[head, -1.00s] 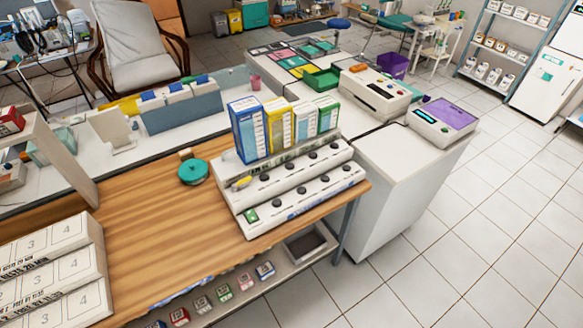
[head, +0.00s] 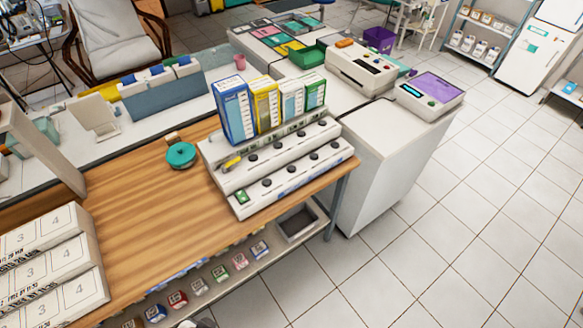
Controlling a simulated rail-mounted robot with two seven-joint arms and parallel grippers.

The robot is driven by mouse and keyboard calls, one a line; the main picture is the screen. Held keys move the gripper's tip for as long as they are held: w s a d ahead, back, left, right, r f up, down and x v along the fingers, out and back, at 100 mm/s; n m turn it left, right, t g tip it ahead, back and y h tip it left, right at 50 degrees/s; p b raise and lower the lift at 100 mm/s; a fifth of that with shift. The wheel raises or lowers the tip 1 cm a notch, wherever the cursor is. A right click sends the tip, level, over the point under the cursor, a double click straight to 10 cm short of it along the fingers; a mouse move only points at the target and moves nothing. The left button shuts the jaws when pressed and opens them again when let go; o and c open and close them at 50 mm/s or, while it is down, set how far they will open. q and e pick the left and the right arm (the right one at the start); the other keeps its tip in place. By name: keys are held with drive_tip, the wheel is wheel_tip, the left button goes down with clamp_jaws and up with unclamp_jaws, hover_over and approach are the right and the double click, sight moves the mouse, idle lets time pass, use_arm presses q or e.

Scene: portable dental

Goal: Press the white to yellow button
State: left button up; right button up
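A white stepped unit (head: 275,165) stands on the wooden table, with rows of black round buttons on its steps. Blue (head: 233,110), yellow (head: 265,102), white (head: 291,102) and green (head: 314,92) boxes stand upright along its back. A small yellow piece (head: 231,162) lies at the left end of the upper step, and a green square (head: 242,196) sits at the left end of the lower step. The button labels are too small to read, so I cannot tell which is white to yellow. Neither of my grippers is in view.
A teal round container (head: 181,155) stands left of the unit. The wooden tabletop (head: 140,210) between is clear. A shelf with small coloured boxes (head: 220,273) runs below the front edge.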

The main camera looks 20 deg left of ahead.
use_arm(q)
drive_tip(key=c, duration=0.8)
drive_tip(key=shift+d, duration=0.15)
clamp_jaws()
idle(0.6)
